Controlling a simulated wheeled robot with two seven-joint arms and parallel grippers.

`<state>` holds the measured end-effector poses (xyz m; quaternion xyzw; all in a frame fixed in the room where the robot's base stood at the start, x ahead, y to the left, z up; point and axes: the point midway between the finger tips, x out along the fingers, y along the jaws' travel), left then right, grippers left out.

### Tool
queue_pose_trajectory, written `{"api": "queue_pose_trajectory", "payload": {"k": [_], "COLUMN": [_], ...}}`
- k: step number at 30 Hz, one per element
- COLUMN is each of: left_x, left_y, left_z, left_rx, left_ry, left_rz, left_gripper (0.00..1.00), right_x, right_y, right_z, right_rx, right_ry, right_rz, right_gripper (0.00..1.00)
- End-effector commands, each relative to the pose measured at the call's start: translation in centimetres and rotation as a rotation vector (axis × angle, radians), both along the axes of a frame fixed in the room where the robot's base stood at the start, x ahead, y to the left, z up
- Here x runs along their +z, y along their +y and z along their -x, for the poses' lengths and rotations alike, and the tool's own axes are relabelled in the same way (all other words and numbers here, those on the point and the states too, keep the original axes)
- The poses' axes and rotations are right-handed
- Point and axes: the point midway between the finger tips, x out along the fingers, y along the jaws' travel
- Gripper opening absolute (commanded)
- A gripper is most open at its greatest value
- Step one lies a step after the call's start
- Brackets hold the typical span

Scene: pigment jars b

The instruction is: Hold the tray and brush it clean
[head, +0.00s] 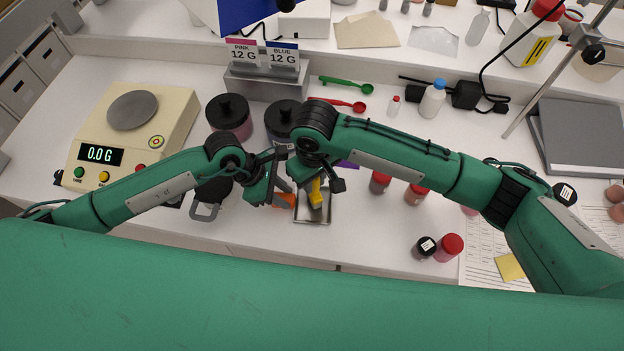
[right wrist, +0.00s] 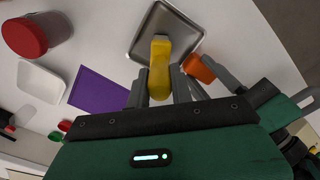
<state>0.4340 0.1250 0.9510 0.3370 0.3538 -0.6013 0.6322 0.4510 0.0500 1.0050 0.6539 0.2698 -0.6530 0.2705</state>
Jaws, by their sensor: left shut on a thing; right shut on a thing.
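A small shiny metal tray (head: 328,206) lies on the bench in front of me, and it fills the top middle of the right wrist view (right wrist: 142,45). An orange grip (head: 284,200) is at its side, also in the right wrist view (right wrist: 199,68). My left gripper (head: 279,192) is shut on this grip. My right gripper (head: 318,183) is shut on a yellow brush (head: 316,192). In the right wrist view the brush (right wrist: 159,75) points over the tray, its pale tip at the tray's inner surface; I cannot tell whether it touches. No powder is clearly visible.
A scale (head: 125,125) reading 0.0 G stands left. Two black-lidded jars (head: 229,116) stand before a card holder (head: 265,82). A purple sheet (right wrist: 98,89) and white dish (right wrist: 40,82) lie beside the tray. Several red-lidded jars (head: 449,246) stand right. The bench's front edge is close.

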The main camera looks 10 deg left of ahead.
Motion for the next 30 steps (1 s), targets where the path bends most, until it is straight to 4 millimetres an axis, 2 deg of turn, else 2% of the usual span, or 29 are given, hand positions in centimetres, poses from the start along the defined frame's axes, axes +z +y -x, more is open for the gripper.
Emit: {"api": "queue_pose_trajectory", "payload": {"k": [5,19,30], "left_x": [-0.3,-0.3,-0.2], "left_y": [0.1,0.1,0.1], "left_z": [0.1,0.0,0.0], "left_rx": [0.001,0.001,0.001], "left_ry": [0.003,0.003,0.002], "left_rz": [-0.005,-0.005,-0.005], "left_gripper": [0.00,0.00,0.00], "right_x": [0.5,4.5,5.0], "right_y": [0.1,0.0,0.0], "right_z": [0.1,1.1,1.2], "right_rx": [0.001,0.001,0.001], "right_ry": [0.000,-0.001,0.000], "right_rz": [-0.001,-0.002,-0.001], "right_gripper": [0.00,0.00,0.00]}}
